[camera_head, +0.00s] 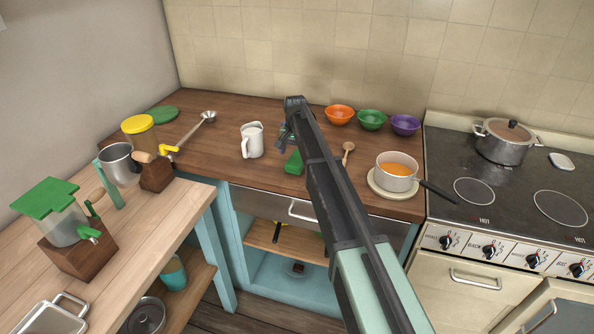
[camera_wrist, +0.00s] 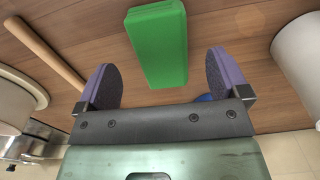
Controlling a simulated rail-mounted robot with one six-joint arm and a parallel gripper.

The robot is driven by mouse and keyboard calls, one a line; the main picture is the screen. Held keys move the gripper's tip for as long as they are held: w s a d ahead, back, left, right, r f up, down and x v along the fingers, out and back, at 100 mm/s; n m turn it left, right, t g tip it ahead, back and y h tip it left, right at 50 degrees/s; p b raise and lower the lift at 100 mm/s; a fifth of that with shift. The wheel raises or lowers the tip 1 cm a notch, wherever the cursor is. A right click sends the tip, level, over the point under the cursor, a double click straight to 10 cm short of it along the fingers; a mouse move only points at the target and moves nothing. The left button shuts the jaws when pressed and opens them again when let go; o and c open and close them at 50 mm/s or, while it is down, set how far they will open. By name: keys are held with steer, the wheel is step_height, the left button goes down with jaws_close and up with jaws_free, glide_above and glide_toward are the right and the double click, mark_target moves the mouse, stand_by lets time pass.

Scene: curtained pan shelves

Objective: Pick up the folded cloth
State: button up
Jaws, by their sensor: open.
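The folded cloth looks like a small green block with rounded edges. It lies on the wooden counter, between the white jug and the wooden spoon; in the head view the folded cloth (camera_head: 293,162) shows just left of my arm. In the wrist view the folded cloth (camera_wrist: 157,42) is at top centre, lying lengthwise between the lines of my two fingers. My gripper (camera_wrist: 160,72) is open and empty, with purple-grey fingers apart on either side of the cloth's near end. My gripper (camera_head: 288,136) also shows in the head view, partly hidden by my arm.
A white jug (camera_head: 252,141) stands left of the cloth. A wooden spoon (camera_head: 347,152) and a pot (camera_head: 396,171) of orange food on a plate are to its right. Orange (camera_head: 339,114), green (camera_head: 372,119) and purple (camera_head: 405,124) bowls stand behind. Counter left of the jug is partly clear.

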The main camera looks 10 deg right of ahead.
mark_target(295, 161)
step_height(295, 161, down, 6)
steer(key=b, duration=0.5)
steer(key=shift+r, duration=0.55)
steer(key=c, duration=1)
steer(key=shift+r, duration=0.1)
step_height(295, 161, up, 20)
steer(key=p, duration=2)
